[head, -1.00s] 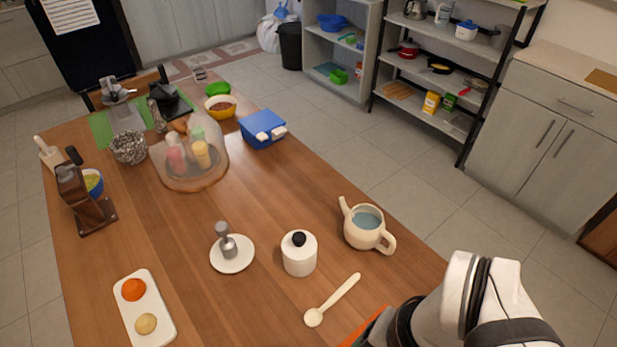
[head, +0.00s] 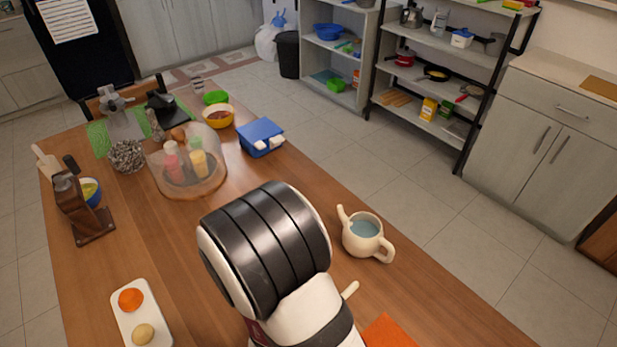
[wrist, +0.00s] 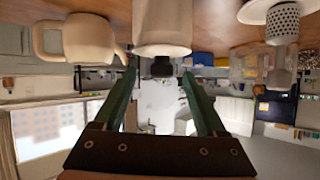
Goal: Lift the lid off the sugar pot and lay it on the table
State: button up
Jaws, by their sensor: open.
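The white sugar pot (wrist: 162,22) hangs upside down at the top of the wrist view. The black knob of its lid (wrist: 161,68) shows between the tips of my gripper (wrist: 158,76), whose two green fingers are apart with nothing held. A gap shows on each side of the knob. How far the fingers are from it in depth is unclear. In the head view my arm covers the pot, the lid and the gripper.
A cream teapot (head: 364,235) stands to the right of my arm. A spoon handle (head: 350,289) pokes out beside it. A white tray (head: 141,315) lies front left. A glass dome (head: 187,164) and a blue box (head: 261,137) stand farther back. Table is bare between tray and arm.

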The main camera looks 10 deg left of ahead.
jog(key=shift+a+f+n+t, duration=0.15)
jog(key=shift+f+n+t, duration=0.15)
jog(key=shift+n+t, duration=0.15)
jog(key=x, duration=0.7)
grip_shut()
